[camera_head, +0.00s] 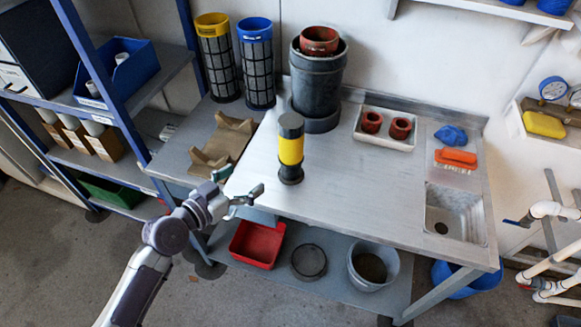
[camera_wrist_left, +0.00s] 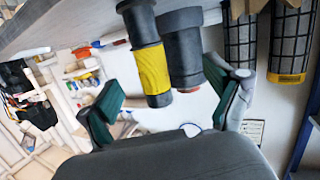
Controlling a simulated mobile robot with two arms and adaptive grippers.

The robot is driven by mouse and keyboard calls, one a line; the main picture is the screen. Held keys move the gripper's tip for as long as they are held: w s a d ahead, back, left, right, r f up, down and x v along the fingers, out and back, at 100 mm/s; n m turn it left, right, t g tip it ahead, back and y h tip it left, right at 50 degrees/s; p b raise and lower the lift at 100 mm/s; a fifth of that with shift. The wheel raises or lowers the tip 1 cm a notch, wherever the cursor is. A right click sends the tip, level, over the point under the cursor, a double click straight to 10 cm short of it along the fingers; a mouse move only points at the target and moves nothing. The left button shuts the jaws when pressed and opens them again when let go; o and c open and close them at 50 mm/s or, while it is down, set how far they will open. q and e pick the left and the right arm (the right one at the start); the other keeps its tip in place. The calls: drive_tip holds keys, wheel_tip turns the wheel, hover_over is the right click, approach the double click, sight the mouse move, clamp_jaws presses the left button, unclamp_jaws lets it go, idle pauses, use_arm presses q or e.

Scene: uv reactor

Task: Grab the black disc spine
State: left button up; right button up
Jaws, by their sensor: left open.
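A black upright spine with a yellow band (camera_head: 291,150) and a wider black base stands on the steel bench (camera_head: 350,180), near its left front part. It is the likeliest black disc spine, but I cannot be sure. My left gripper (camera_head: 242,182) is open and empty at the bench's front left edge, to the left of the spine and apart from it. In the left wrist view, the yellow-banded spine (camera_wrist_left: 151,68) appears upside down between the open green-padded fingers, beyond them. My right gripper is not in view.
A dark grey bucket (camera_head: 318,85) with a red pot stands behind the spine. A wooden cradle (camera_head: 222,145) lies to the left. Yellow-topped (camera_head: 215,55) and blue-topped (camera_head: 256,62) mesh cylinders stand behind it. The bench right of the spine is clear up to the sink (camera_head: 455,212).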

sight(283, 129)
use_arm(q)
wheel_tip(283, 129, up, 9)
drive_tip(key=d+m+t+h, duration=0.1)
drive_tip(key=d+m+h, duration=0.1)
drive_tip(key=d+h, duration=0.1)
drive_tip(key=p+x, duration=0.2)
drive_tip(key=x, duration=0.4)
drive_tip(key=shift+w+d, duration=0.2)
drive_tip(key=shift+w, duration=0.15)
drive_tip(key=x, duration=0.1)
drive_tip(key=p+x, duration=0.1)
drive_tip(key=x, duration=0.3)
drive_tip(key=shift+w+a+f, duration=0.2)
drive_tip(key=shift+w, duration=0.15)
drive_tip(key=shift+w+d+f, duration=0.1)
drive_tip(key=shift+w+d, duration=0.15)
drive_tip(key=shift+d, duration=0.05)
clamp_jaws()
